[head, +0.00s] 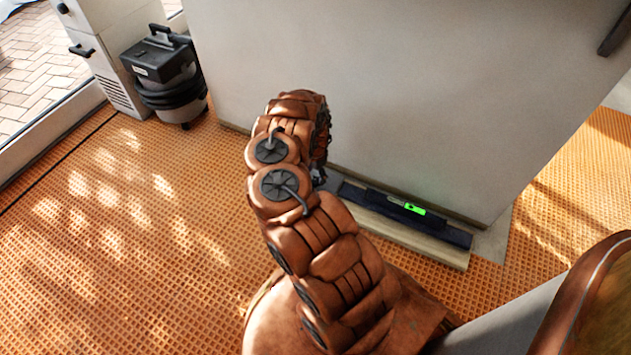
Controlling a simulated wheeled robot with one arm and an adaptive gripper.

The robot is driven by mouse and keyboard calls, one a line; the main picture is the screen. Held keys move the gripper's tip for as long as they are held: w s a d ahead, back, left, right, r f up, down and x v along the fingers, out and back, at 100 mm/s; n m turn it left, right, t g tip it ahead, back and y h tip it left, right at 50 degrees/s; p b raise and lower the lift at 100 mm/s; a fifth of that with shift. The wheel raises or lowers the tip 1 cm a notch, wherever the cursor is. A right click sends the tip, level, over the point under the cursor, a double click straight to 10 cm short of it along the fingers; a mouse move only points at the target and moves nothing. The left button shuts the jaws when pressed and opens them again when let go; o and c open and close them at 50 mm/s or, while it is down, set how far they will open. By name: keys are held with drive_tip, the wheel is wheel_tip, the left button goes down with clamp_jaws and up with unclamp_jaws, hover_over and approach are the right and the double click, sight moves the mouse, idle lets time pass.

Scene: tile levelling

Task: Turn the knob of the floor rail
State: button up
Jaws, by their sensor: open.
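The floor rail (452,235) is a long dark bar lying on a pale wooden strip at the foot of the grey wall, right of the middle. A small device with a lit green display (413,208) sits on the rail. I cannot make out a knob; the rail's left end is partly behind my arm. My copper-coloured arm fills the middle. Only a small dark part of my gripper (319,176) shows past the arm, near the rail's left end. It is open, its fingertips are mostly hidden, and I see nothing held.
The grey wall block (420,90) stands directly behind the rail. A dark-lidded vacuum-like canister (168,80) and a white cabinet (115,40) stand at the upper left. The orange grid-patterned floor (120,240) is clear on the left. A brown rounded edge (590,300) shows at the lower right.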

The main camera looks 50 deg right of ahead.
sight(316, 180)
drive_tip(key=shift+f+b, duration=0.5)
drive_tip(key=shift+f, duration=1.05)
drive_tip(key=c, duration=1.1)
